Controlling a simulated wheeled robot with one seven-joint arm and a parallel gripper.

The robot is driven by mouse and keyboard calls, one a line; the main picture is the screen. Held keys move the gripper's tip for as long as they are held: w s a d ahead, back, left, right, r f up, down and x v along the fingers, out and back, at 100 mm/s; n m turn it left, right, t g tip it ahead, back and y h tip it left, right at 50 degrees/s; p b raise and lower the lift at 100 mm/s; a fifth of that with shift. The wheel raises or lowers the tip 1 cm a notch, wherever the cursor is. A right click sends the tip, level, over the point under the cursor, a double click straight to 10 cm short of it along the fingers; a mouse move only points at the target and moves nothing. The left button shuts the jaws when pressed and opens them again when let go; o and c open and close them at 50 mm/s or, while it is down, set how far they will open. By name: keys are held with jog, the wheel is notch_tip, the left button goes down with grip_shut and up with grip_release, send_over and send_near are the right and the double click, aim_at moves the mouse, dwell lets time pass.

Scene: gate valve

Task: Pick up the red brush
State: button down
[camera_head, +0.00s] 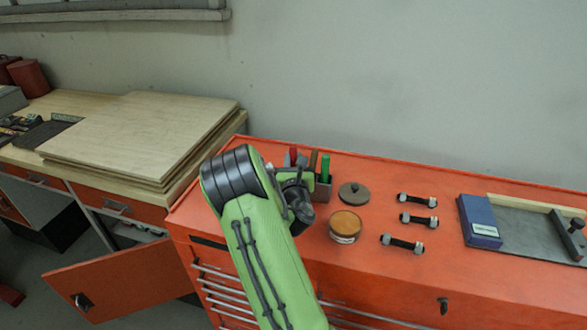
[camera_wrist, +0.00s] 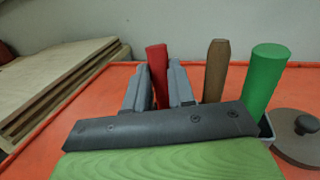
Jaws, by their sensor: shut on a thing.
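The red brush (camera_wrist: 157,70) stands upright in the wrist view, its handle between the two grey fingers of my gripper (camera_wrist: 158,88). My gripper is shut on the red handle. The handle's lower part is hidden behind my wrist. In the head view, the top of the red brush (camera_head: 293,156) shows just behind my arm, at the left end of a grey holder (camera_head: 323,188). I cannot tell whether the brush still rests in the holder. My gripper's fingers are mostly hidden by my arm there.
A brown handle (camera_wrist: 216,70) and a green handle (camera_wrist: 265,78) stand close to the right of my gripper. On the orange cabinet top (camera_head: 380,250) are a round lid (camera_head: 354,193), an open tin (camera_head: 345,226), several bolts (camera_head: 418,220) and a blue box (camera_head: 479,221).

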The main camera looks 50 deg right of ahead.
notch_tip(320, 180, up, 18)
jog(key=p, duration=1.6)
jog(key=shift+p, duration=0.35)
jog(key=shift+d, duration=0.1)
